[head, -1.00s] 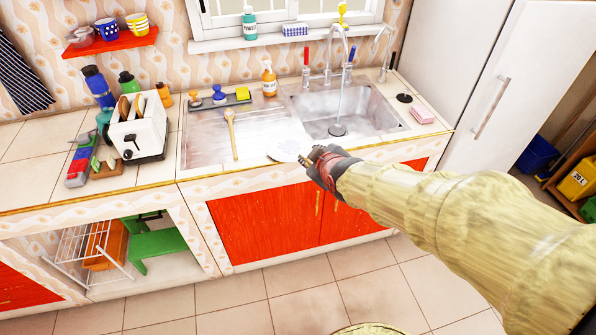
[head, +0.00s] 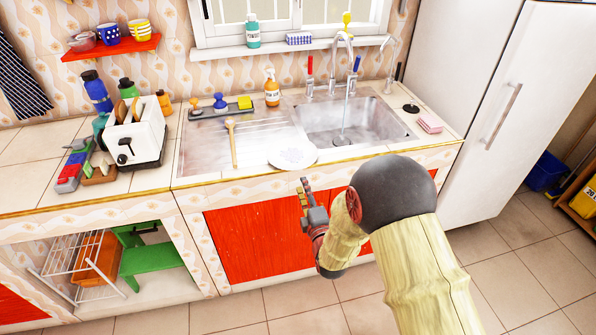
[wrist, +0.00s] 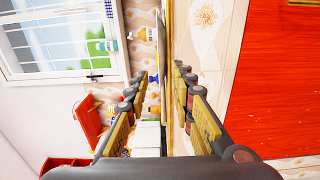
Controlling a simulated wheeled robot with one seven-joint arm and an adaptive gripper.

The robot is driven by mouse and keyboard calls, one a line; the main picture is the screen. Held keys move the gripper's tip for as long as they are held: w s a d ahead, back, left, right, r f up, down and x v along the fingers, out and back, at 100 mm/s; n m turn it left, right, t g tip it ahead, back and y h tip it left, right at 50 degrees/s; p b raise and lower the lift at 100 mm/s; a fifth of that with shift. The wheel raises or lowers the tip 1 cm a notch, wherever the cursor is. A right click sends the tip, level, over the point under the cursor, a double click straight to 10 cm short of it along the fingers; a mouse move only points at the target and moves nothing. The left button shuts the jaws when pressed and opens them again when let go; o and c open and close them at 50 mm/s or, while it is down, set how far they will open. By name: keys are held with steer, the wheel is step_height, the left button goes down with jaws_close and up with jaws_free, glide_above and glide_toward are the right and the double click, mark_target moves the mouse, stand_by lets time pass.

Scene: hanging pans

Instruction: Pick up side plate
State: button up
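The side plate (head: 292,155), white and round with a faint pattern, lies at the front of the sink unit, between the ribbed drainer and the basin, near the counter's front edge. My gripper (head: 304,184) is in front of the counter, just below the plate in the head view, with fingers pointing up in the picture and apart from the plate. In the wrist view my gripper (wrist: 160,76) has its two fingers spread with a gap between them and nothing held. I cannot clearly make out the plate in the wrist view.
A wooden spoon (head: 232,143) lies on the drainer left of the plate. The basin (head: 350,122) with a running tap is to the right. A white toaster (head: 136,135) stands further left. Red cabinet doors (head: 255,240) are below the counter; the floor in front is clear.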

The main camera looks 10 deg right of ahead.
mark_target(299, 165)
steer(key=w+b, duration=0.1)
steer(key=w, duration=0.7)
steer(key=shift+w+b, duration=0.15)
steer(key=shift+b, duration=0.25)
jaws_close()
stand_by(0.4)
steer(key=shift+w+r, duration=0.1)
steer(key=shift+r, duration=0.1)
stand_by(0.9)
step_height(299, 165, up, 2)
steer(key=shift+r+p, duration=0.2)
steer(key=shift+p, duration=0.45)
steer(key=s+r+p, duration=0.1)
steer(key=s+r, duration=0.1)
steer(key=s, duration=0.5)
steer(key=s+r+p, duration=0.2)
steer(key=s, duration=0.5)
steer(key=shift+r+p, duration=0.3)
steer(key=shift+r, duration=0.1)
